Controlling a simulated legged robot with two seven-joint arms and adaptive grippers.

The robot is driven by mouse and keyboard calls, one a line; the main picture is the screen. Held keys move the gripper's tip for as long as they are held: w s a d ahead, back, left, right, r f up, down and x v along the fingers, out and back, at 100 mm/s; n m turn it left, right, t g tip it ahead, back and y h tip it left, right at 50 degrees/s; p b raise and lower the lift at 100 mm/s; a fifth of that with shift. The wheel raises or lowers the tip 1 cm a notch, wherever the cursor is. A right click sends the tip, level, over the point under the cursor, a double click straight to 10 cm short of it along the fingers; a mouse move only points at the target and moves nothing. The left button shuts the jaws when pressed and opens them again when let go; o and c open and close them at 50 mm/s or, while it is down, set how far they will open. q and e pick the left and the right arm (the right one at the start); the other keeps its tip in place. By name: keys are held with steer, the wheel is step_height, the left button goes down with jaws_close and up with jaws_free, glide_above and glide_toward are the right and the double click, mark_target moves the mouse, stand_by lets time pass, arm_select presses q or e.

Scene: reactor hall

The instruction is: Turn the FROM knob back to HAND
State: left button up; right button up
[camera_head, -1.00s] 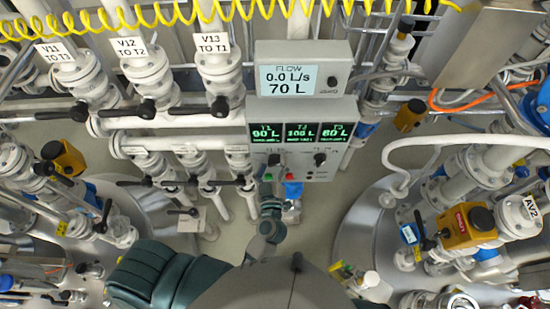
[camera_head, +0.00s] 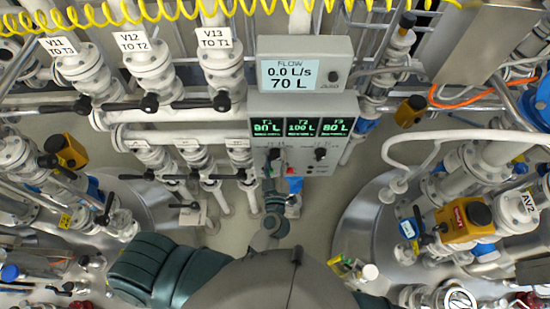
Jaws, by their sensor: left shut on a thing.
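The control panel (camera_head: 345,108) hangs ahead of me, with two black knobs on its lower face. The left knob (camera_head: 274,153), which I take as the FROM knob, is partly covered by my left gripper. Its lettering is too small to read, so I cannot tell which position it points to. My left gripper (camera_head: 271,169) reaches up from below, shut on this knob. The right knob (camera_head: 320,153) is free and untouched. My right gripper is not in view.
A red button (camera_head: 289,170) sits just right of my left gripper. The flow display (camera_head: 290,76) reads 0.0 L/s and 70 L. Valve pipes with black handles (camera_head: 221,101) stand close on the left. The floor (camera_head: 315,215) below the panel is clear.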

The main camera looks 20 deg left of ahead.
arm_select(q)
steer(key=shift+r+n, duration=0.2)
steer(key=shift+n, duration=0.2)
steer(key=shift+n+p, duration=0.7)
steer(key=shift+n, duration=0.1)
steer(key=shift+a+f+n, duration=0.1)
steer(key=shift+f+n, duration=0.05)
steer(key=shift+n, duration=0.75)
steer(key=n, duration=0.3)
steer(key=shift+f+n, duration=0.1)
steer(key=shift+n, duration=0.2)
steer(key=n, duration=0.3)
steer(key=shift+f+n, duration=0.1)
steer(key=shift+n, duration=0.2)
steer(key=n, duration=0.5)
steer(key=shift+f+n, duration=0.2)
steer(key=shift+n, duration=0.1)
steer(key=n+b, duration=0.2)
steer(key=n, duration=0.4)
steer(key=shift+f, duration=0.15)
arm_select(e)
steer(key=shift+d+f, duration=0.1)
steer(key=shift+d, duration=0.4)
